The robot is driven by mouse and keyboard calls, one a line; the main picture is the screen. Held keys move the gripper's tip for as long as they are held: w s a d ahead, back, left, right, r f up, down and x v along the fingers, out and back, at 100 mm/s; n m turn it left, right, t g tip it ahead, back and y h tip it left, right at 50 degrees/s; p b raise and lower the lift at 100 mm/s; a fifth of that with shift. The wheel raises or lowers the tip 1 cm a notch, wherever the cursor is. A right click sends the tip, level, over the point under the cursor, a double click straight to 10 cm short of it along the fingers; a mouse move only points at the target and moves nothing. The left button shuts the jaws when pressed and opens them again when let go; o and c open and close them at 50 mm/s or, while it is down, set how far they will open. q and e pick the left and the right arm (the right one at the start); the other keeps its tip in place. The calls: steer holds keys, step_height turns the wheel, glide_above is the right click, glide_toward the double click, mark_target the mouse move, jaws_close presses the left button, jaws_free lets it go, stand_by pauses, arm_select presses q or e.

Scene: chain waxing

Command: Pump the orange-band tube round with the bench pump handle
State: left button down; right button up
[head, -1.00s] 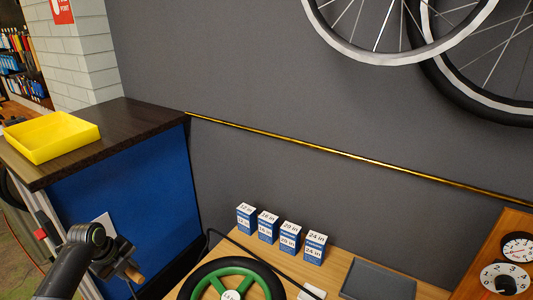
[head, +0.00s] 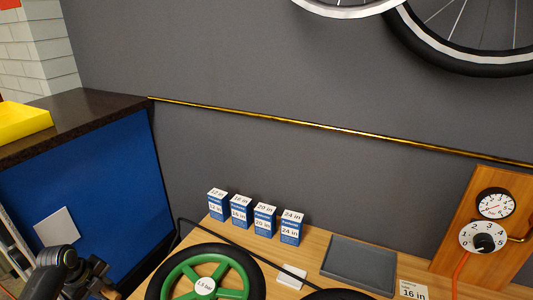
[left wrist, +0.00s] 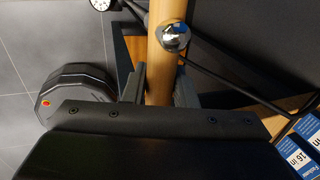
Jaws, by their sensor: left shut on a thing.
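The wooden pump handle (left wrist: 160,62) shows in the left wrist view as a pale bar with a chrome ball (left wrist: 173,37) beside it. My left gripper (left wrist: 158,88) is shut on this handle, one dark finger on each side. In the head view my left gripper (head: 97,280) is at the lower left, in front of the blue cabinet side, and its tips are partly cut off. I cannot make out an orange band on any tube. The green-spoked wheel (head: 181,272) with a black tyre lies on the bench. My right gripper is not in view.
Several blue-and-white size boxes (head: 264,221) stand at the bench's back. A grey tray (head: 358,264) lies right of them. A wooden panel (head: 464,215) holds a gauge (head: 495,204) and a dial (head: 483,238). A black weight-like object (left wrist: 72,88) is left of the handle.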

arm_select(q)
step_height(320, 180, down, 25)
steer(key=b, duration=1.8)
steer(key=shift+r, duration=0.15)
